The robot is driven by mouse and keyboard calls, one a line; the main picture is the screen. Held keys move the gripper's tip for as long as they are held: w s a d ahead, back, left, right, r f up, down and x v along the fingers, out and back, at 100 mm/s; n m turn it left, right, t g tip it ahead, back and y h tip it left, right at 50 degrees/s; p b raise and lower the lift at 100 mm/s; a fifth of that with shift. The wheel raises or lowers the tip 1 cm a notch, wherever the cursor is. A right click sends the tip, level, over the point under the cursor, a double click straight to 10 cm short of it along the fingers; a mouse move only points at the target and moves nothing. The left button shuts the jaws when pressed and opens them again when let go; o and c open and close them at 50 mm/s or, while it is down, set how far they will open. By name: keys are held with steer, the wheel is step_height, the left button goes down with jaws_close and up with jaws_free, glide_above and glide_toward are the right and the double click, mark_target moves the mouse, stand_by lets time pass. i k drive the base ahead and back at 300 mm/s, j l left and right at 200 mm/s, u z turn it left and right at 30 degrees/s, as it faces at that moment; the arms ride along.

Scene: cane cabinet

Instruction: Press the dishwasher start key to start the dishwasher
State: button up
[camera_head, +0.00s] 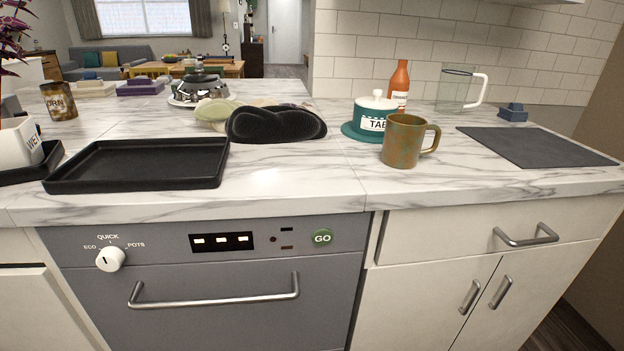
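The grey dishwasher (170,280) is built in under the marble counter, its door closed, with a silver bar handle (214,300) across it. A dark display (221,242) with light segments sits left of the key. Small dark and reddish marks lie between display and key. A white dial (110,259) at the panel's left is ringed by ECO, QUICK and POTS. My gripper is not in this view.
A black tray (140,166), black cushion-like item (276,124), brown mug (405,142), teal lidded pot (376,108), orange bottle (399,82), clear jug (457,90) and dark mat (535,147) are on the counter. White cabinets with handles (526,235) stand at right. The space before the panel is clear.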

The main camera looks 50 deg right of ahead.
mark_target(322, 236)
steer(key=z, duration=1.25)
